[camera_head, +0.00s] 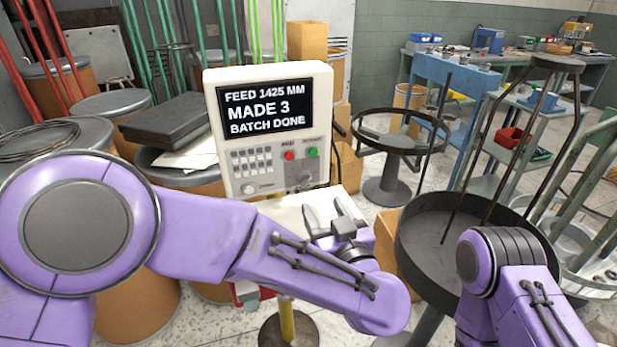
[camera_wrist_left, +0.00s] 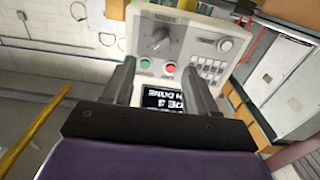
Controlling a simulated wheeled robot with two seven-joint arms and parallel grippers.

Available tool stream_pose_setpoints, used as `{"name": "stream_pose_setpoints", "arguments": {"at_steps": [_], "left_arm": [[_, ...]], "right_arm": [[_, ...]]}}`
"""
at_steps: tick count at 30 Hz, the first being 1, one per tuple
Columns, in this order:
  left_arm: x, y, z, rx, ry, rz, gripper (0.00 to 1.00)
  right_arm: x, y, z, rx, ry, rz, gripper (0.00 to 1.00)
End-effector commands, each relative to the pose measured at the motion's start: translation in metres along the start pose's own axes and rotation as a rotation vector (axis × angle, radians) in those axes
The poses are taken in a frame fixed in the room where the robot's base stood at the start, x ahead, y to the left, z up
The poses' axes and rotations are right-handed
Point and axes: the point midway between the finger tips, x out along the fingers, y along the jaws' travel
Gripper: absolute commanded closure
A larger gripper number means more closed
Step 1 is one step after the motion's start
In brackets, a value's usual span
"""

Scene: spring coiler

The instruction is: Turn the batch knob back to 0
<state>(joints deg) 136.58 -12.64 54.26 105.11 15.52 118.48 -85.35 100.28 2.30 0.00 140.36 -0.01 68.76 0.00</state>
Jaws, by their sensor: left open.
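The control panel (camera_head: 268,130) is a cream box whose screen (camera_head: 267,107) reads "FEED 1425 MM, MADE 3, BATCH DONE". A grey knob (camera_head: 299,179) sits low on its right side, below the red and green buttons; it also shows in the left wrist view (camera_wrist_left: 158,42). A smaller pale knob (camera_head: 249,188) sits under the keypad; the labels are too small to read. My left gripper (camera_head: 325,204) is open and empty, below and in front of the panel. In the left wrist view its fingers (camera_wrist_left: 160,67) point towards the grey knob, apart from it. My right gripper is out of view.
A red button (camera_head: 289,155) and a green button (camera_head: 312,152) are close above the grey knob. A dark round tray (camera_head: 425,225) stands to the right. Drums (camera_head: 140,285) and a black case (camera_head: 165,118) are at the left.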

Motion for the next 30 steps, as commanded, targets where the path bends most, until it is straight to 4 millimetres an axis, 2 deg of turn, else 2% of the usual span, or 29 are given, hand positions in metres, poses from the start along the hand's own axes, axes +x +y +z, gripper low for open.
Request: {"name": "stream_pose_setpoints", "arguments": {"at_steps": [13,18,25,26,30], "left_arm": [[0.087,0.0,-0.002,0.001,-0.004,-0.003,0.43],[0.101,-0.001,-0.001,0.003,-0.001,-0.003,0.43],[0.102,-0.001,0.0,0.003,0.0,-0.001,0.43],[0.102,-0.001,0.0,0.003,0.0,-0.001,0.49],[0.102,-0.001,0.0,0.003,0.0,-0.001,0.95]], "right_arm": [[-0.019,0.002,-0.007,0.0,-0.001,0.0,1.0],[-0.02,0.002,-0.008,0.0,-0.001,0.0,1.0],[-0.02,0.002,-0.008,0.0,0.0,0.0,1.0],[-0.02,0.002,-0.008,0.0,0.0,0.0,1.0],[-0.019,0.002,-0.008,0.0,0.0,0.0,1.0]]}}
